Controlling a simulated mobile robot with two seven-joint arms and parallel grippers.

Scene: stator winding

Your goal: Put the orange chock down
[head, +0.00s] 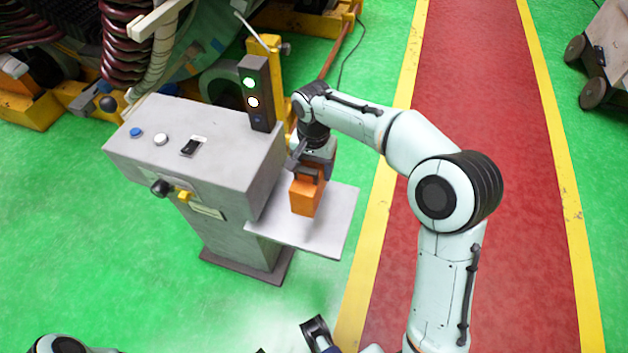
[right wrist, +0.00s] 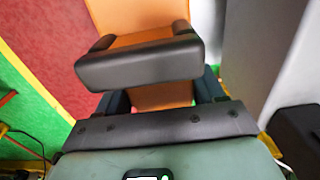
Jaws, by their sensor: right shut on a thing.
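The orange chock (head: 306,197) is a blocky orange piece over the grey side shelf (head: 335,225) of the console. My right gripper (head: 308,172) comes down from above and is shut on the chock's upper part. I cannot tell whether the chock's underside touches the shelf. In the right wrist view the orange chock (right wrist: 135,14) shows behind and beneath a dark finger bar, which hides part of it. Of my left arm, only parts show at the bottom edge of the head view; its gripper's state is unclear.
The grey console (head: 215,150) has buttons on top and a signal light post (head: 257,92) close to my right wrist. The shelf is bare around the chock. A large machine with coils (head: 125,40) stands behind. A red walkway (head: 500,150) runs at right.

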